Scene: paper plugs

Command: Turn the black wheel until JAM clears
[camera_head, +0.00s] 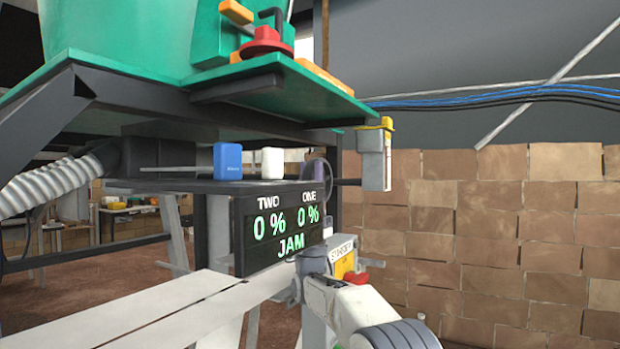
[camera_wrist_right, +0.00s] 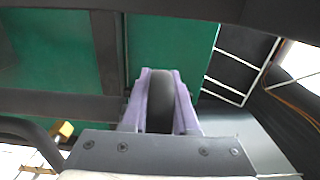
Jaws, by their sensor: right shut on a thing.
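The black wheel (camera_wrist_right: 160,102) shows edge-on in the right wrist view, between the two purple fingers of my right gripper (camera_wrist_right: 160,100). The fingers are shut on its sides. In the head view, the purple fingertips (camera_head: 313,170) are small, at the end of the shelf above the display, and the wheel is mostly hidden there. The dark display (camera_head: 282,228) reads TWO 0 %, ONE 0 % and JAM in green-white letters. My left gripper is not in view.
A blue block (camera_head: 228,161) and a white block (camera_head: 272,161) sit on the dark shelf left of the fingers. A green machine platform (camera_head: 250,97) overhangs them. A grey box with a yellow top (camera_head: 375,155) hangs at right. A brick-like wall (camera_head: 500,220) stands behind.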

